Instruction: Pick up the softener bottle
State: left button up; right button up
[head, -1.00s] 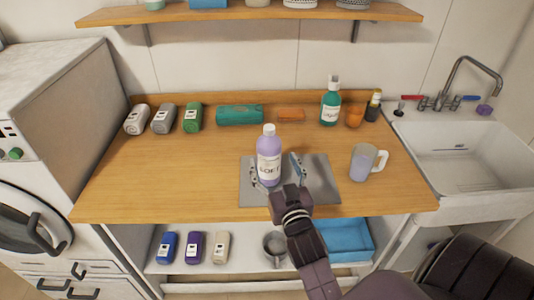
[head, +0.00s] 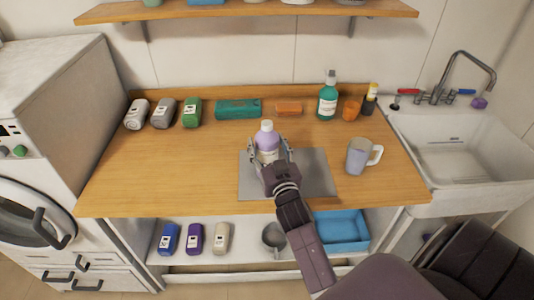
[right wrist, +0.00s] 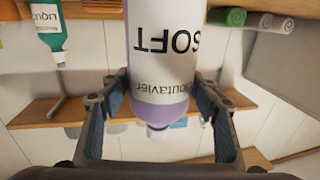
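The softener bottle (head: 267,143) is lilac with a white cap and stands upright on the grey mat (head: 315,182) on the wooden counter. In the right wrist view the bottle (right wrist: 163,50) appears upside down, with its "SOFT" label facing my gripper. My right gripper (head: 270,148) is open, with one finger on each side of the bottle. The right wrist view shows narrow gaps between the finger pads and the bottle. The gripper hides the bottle's lower part in the head view. My left gripper is not in view.
A mug (head: 359,157) stands right of the mat. A green pump bottle (head: 327,101), an orange cup (head: 351,109) and a dark bottle (head: 370,100) stand at the back right. The counter's left front (head: 165,185) is clear.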

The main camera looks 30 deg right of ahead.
jog(key=c, duration=1)
jog(key=shift+r, duration=0.1)
